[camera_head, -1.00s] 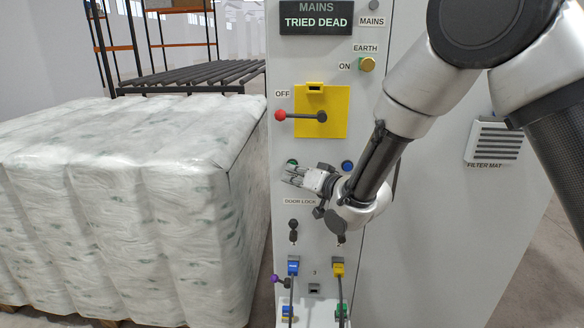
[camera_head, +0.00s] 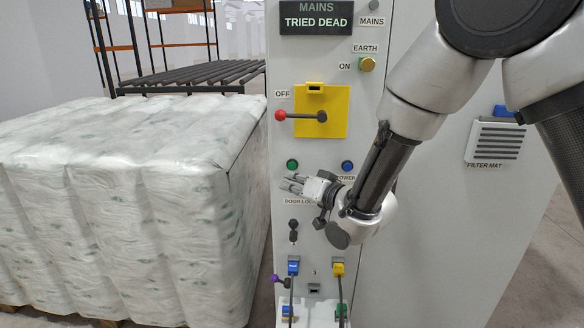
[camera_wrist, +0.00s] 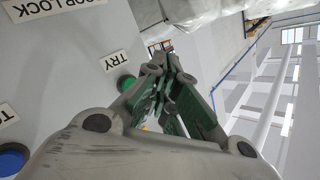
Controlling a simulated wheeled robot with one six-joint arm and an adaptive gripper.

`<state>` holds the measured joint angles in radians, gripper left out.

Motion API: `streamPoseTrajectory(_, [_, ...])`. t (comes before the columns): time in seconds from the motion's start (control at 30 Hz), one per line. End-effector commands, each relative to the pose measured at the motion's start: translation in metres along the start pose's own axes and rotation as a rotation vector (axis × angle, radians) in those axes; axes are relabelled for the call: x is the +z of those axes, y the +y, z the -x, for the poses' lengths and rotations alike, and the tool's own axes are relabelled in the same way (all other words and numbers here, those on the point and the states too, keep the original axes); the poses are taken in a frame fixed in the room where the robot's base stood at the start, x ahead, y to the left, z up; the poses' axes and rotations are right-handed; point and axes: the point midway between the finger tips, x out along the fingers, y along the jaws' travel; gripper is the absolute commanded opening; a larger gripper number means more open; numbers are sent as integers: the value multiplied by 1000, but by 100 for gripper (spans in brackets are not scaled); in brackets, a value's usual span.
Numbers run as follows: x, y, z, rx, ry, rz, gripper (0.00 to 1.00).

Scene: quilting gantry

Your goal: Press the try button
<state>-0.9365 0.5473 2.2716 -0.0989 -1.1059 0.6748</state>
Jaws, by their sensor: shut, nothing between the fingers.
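The try button is a round green button (camera_head: 292,164) on the grey cabinet front, below the yellow switch plate. In the wrist view the green button (camera_wrist: 127,83) sits beside a "TRY" label (camera_wrist: 115,62), to the left of my fingers. My gripper (camera_head: 287,184) is shut and empty, just below the green button in the head view. The button is in full view there, and a gap shows between it and the fingers. The fingers also show in the wrist view (camera_wrist: 166,65). A display (camera_head: 316,17) at the cabinet top reads "MAINS TRIED DEAD".
A blue button (camera_head: 347,166) labelled "POWER" is right of the green one. A red-knobbed handle (camera_head: 281,115) sticks out above. Key switches and blue and yellow plugs (camera_head: 338,269) with cables are below. A wrapped pallet load (camera_head: 130,210) stands close on the left.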

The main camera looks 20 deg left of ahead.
Motion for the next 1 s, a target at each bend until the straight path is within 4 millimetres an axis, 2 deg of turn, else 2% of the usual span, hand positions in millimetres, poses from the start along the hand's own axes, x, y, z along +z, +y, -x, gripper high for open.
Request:
streamPoseTrajectory(0.3, [12, -12, 17, 0, -1, 0, 0])
streamPoseTrajectory(0.93, [13, -12, 17, 1, -1, 10, 0])
streamPoseTrajectory(1.0, [21, -6, 17, 27, -36, 41, 0])
